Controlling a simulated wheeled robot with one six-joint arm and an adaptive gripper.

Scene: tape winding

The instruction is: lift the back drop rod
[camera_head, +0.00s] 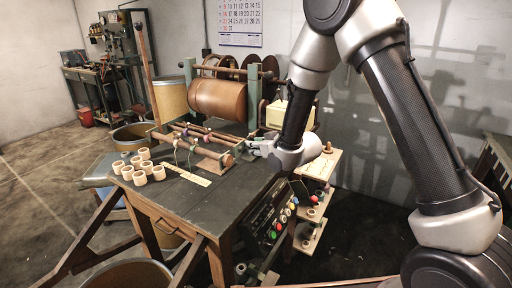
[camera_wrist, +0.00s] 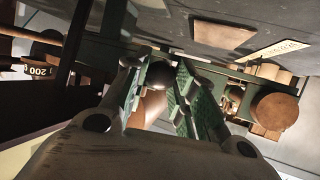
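Two drop rods lie side by side over the bench in the head view, on the near side of the winding drum. The back drop rod (camera_head: 206,133) is thin and brown, and its right end runs to my gripper (camera_head: 250,148). The front rod (camera_head: 206,152) has a thick, round wooden end. In the wrist view, a dark round knob (camera_wrist: 159,75) sits between the green-padded fingers of my gripper (camera_wrist: 166,82), seemingly at the back rod's end. The fingers are close on both sides of the knob. I cannot tell whether they press on it.
A brown drum (camera_head: 217,99) on a green frame stands behind the rods. Several small wooden cups (camera_head: 141,170) stand at the bench's left. A control panel with coloured buttons (camera_head: 272,219) is on the bench's right side. The front of the bench top (camera_head: 205,205) is clear.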

